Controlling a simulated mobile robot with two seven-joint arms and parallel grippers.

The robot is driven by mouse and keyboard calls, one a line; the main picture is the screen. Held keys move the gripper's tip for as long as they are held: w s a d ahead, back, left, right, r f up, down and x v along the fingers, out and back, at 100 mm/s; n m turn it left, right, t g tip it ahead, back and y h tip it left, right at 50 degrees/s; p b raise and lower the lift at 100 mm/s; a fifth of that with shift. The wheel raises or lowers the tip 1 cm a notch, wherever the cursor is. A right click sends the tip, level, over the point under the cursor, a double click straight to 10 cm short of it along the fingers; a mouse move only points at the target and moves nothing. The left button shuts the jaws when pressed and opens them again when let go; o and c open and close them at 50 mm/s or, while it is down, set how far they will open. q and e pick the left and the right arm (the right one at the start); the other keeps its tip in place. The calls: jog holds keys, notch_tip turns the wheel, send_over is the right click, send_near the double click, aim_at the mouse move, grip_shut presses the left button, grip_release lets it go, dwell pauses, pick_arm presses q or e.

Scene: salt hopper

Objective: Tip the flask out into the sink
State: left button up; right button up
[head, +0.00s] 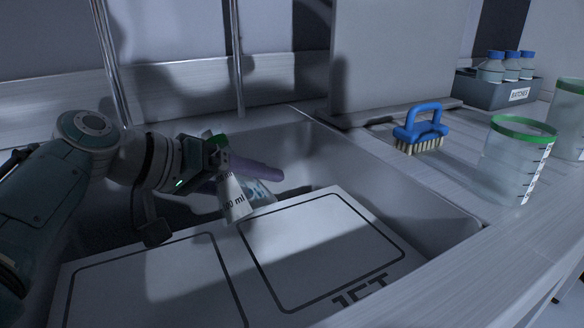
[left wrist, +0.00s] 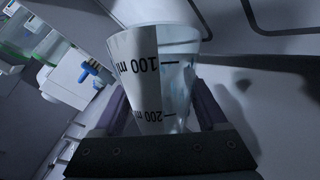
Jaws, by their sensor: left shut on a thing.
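The flask (head: 236,200) is a clear vessel with a white panel of black ml marks. It is tilted above the sink (head: 302,150). My left gripper (head: 242,176) is shut on it, with purple fingers on either side. A green part shows at the flask's upper end by the gripper. In the left wrist view, the flask (left wrist: 150,75) sits between the fingers, with 100 ml and 200 ml marks visible. I cannot tell how much it holds. My right gripper is not in view.
A white panel with black outlines and the letters JET (head: 330,250) lies in front of the flask. A blue brush (head: 421,130), a green-rimmed clear beaker (head: 512,165) and a grey box of blue-capped bottles (head: 497,90) stand on the counter at right.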

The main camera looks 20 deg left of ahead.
pick_arm(q)
jog(key=shift+r+m+y, duration=0.1)
jog(key=shift+m+y, duration=0.4)
jog(key=shift+d+f+m+t+y, duration=0.1)
jog(key=shift+f+m+t+y, duration=0.2)
jog(key=shift+f+m, duration=0.1)
jog(key=shift+s+d+r+m+y+p, duration=0.1)
jog(key=shift+r+m+y+p, duration=0.1)
jog(key=shift+r+p, duration=0.15)
jog(key=shift+s+d+r+m+y+p, duration=0.1)
jog(key=shift+r+m+y+p, duration=0.1)
jog(key=shift+r+p, duration=0.15)
jog(key=shift+f+m+t+b, duration=0.3)
jog(key=shift+f+t+b, duration=0.1)
jog(key=shift+f+b, duration=0.05)
jog(key=shift+d+f+m+t+y, duration=0.1)
jog(key=shift+m+t+y, duration=0.25)
jog(key=shift+y, duration=0.2)
jog(key=shift+d+f+m+t+y, duration=0.1)
jog(key=shift+m+t+y, duration=0.15)
jog(key=shift+m+y, duration=0.25)
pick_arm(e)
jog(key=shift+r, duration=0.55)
pick_arm(q)
jog(key=shift+a, duration=0.1)
